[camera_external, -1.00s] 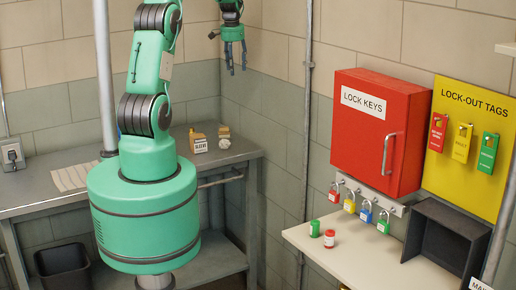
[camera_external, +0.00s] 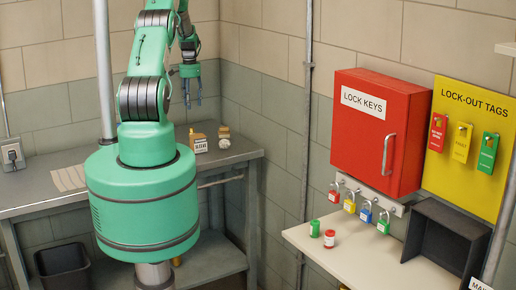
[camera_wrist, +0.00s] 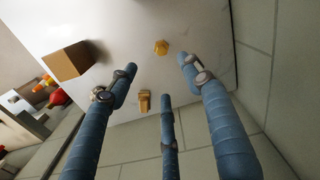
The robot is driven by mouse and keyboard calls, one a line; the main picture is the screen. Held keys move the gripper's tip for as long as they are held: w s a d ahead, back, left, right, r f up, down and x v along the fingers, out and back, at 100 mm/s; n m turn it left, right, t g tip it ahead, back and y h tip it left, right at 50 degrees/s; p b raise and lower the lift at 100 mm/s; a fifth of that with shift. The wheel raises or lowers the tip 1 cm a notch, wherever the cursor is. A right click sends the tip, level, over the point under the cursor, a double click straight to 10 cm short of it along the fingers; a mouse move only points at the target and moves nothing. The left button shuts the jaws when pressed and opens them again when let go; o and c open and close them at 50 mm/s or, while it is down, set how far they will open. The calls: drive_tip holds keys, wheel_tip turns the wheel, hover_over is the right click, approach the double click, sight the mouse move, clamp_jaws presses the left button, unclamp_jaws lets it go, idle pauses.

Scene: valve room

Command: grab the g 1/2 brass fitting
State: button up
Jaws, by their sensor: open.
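Two small brass-coloured pieces show on a pale surface in the wrist view: a hex-shaped piece (camera_wrist: 161,47) and a longer piece (camera_wrist: 144,102) with a wider end. I cannot tell which one is the G 1/2 brass fitting; no size marking is readable. My gripper (camera_wrist: 157,74) has three blue fingers spread apart, with nothing held between them. The hex-shaped piece lies beyond the fingertips, and the longer piece appears between the left and middle fingers. In the external view my gripper (camera_external: 194,102) hangs fingers down above the back of the grey bench (camera_external: 110,193), apart from it.
A brown box (camera_wrist: 72,61) stands left of the brass pieces in the wrist view. A labelled box (camera_external: 197,143) and a small item (camera_external: 224,139) stand at the bench's back. A red cabinet (camera_external: 376,133) and pale shelf (camera_external: 370,262) are on the right.

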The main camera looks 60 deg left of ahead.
sight(192, 129)
drive_tip(key=shift+s+a+f, duration=0.1)
idle(0.3)
drive_tip(key=shift+f+p, duration=0.4)
drive_tip(key=shift+f, duration=3.9)
drive_tip(key=shift+f+p, duration=0.55)
drive_tip(key=shift+f, duration=2.05)
drive_tip(key=c, duration=1.3)
